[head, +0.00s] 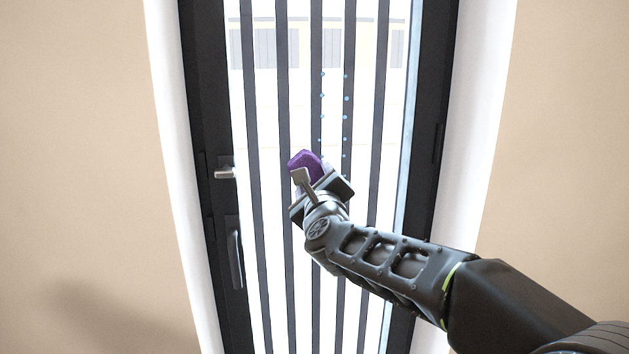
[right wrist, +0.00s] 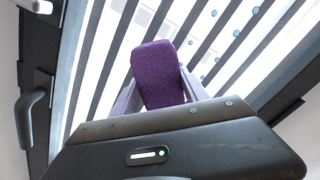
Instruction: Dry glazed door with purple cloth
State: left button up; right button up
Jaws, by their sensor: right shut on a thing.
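The glazed door (head: 265,110) has a dark frame and dark vertical bars over bright glass. Two columns of small blue drops (head: 346,98) run down the glass above my right gripper, and some drops show in the right wrist view (right wrist: 254,10). My right gripper (head: 312,175) is shut on the purple cloth (head: 303,160), in front of the middle of the door. The cloth also shows between the fingers in the right wrist view (right wrist: 158,75). I cannot tell whether the cloth touches the glass. My left gripper is not in view.
White reveals and beige walls (head: 80,150) flank the door. The space before the upper glass looks free.

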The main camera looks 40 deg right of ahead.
jog(key=shift+x, duration=0.8)
jog(key=shift+s+d+f+b, duration=0.15)
jog(key=shift+s+d+b, duration=0.4)
jog(key=shift+b, duration=0.3)
jog(key=shift+s+d+b, duration=0.25)
jog(key=shift+d+b, duration=0.2)
jog(key=shift+d, duration=0.15)
jog(key=shift+s+d, duration=0.1)
jog(key=shift+d, duration=0.05)
